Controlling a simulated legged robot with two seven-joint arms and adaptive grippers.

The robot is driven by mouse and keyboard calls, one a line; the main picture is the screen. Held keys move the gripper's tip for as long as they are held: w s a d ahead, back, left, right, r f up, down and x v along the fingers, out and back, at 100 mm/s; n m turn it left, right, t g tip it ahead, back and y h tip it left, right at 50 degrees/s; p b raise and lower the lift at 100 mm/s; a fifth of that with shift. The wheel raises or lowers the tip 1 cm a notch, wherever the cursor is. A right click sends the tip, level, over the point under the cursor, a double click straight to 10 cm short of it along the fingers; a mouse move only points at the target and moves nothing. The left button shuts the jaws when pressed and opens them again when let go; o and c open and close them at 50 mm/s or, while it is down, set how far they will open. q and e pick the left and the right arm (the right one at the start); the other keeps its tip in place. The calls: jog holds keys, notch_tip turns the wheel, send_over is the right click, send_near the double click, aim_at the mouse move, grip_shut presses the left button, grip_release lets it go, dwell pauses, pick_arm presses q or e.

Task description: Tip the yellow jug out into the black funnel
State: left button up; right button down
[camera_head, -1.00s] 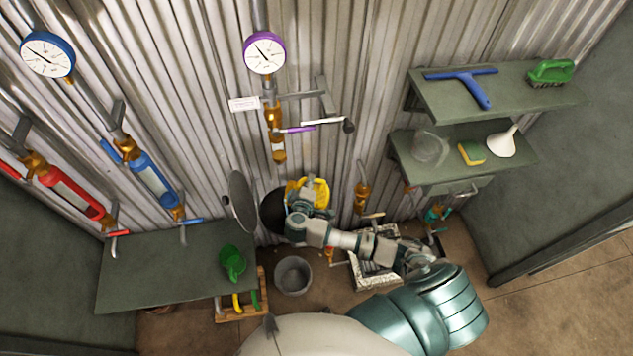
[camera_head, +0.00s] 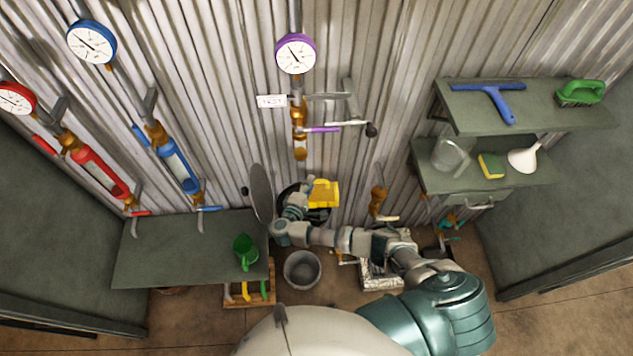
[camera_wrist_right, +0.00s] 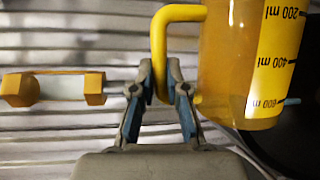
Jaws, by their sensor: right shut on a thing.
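The yellow jug (camera_head: 325,194) is at the wall in the head view, lying over on its side. My right gripper (camera_head: 307,190) is beside it. In the right wrist view the fingers (camera_wrist_right: 160,82) are shut on the jug's yellow handle (camera_wrist_right: 158,45). The amber body of the jug (camera_wrist_right: 225,65) shows there with an upside-down scale. The black funnel (camera_head: 319,216) is below the jug and partly hidden by it and my arm. Its dark surface also shows in the right wrist view (camera_wrist_right: 290,150). I cannot see whether anything is pouring. My left gripper is out of view.
A grey round lid (camera_head: 262,194) stands upright just left of the funnel. A grey bucket (camera_head: 302,270) is on the floor below. Shelves (camera_head: 530,115) are at right. Pipes and gauges line the wall.

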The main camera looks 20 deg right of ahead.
jog(key=shift+w+a+r, duration=0.1)
jog(key=shift+w+a, duration=0.05)
jog(key=shift+w, duration=0.1)
jog(key=shift+w+n, duration=0.1)
jog(key=shift+n, duration=0.3)
jog(key=shift+w+f+n+t+h, duration=0.2)
jog(key=shift+w+n+t+h, duration=0.1)
jog(key=shift+n+h, duration=0.3)
jog(key=shift+a, duration=0.25)
jog(key=shift+a+n, duration=0.3)
jog(key=shift+a, duration=0.05)
jog(key=shift+w+a, duration=0.1)
jog(key=shift+a, duration=0.35)
jog(key=shift+d, duration=0.65)
jog(key=shift+a, duration=0.4)
jog(key=shift+a+r, duration=0.1)
jog(key=shift+a, duration=0.4)
jog(key=shift+d, duration=0.7)
jog(key=shift+a, duration=0.6)
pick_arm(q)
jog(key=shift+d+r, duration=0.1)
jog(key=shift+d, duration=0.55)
pick_arm(e)
jog(key=shift+d, duration=0.15)
